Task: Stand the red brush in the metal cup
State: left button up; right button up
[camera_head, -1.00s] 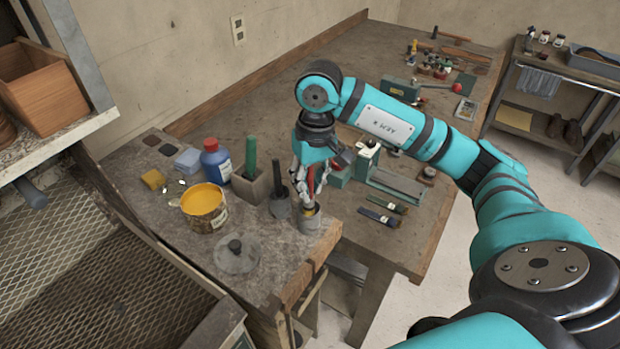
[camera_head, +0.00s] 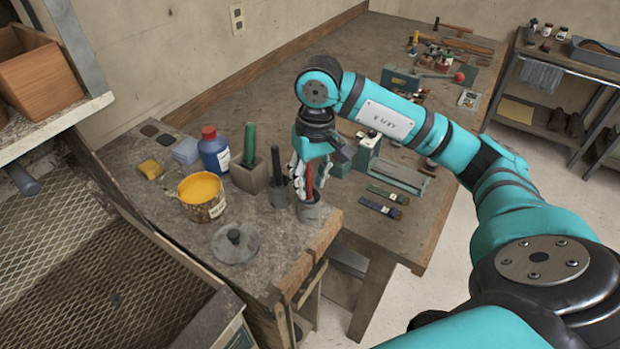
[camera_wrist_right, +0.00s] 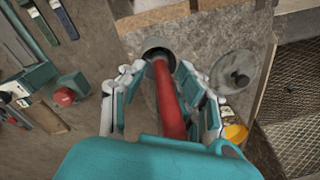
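The red brush (camera_head: 309,180) stands with its lower end inside the metal cup (camera_head: 309,213), near the front right corner of the bench's near part. In the right wrist view the red handle (camera_wrist_right: 168,98) runs down into the mouth of the cup (camera_wrist_right: 155,44). My right gripper (camera_head: 302,187) is over the cup, around the handle. In the right wrist view its fingers (camera_wrist_right: 160,85) stand on both sides of the handle, with gaps showing; it looks open. The brush's lower end is hidden in the cup. My left gripper is not in view.
Close left of the cup are a dark upright tool (camera_head: 277,185) and a block with a green handle (camera_head: 248,176). A yellow paint tin (camera_head: 202,197), blue bottle (camera_head: 214,152) and round lid (camera_head: 236,243) stand nearby.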

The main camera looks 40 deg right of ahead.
jog(key=shift+o, duration=0.7)
notch_tip(320, 180, up, 12)
jog(key=shift+d, duration=0.45)
jog(key=shift+s, duration=0.1)
dwell(0.3)
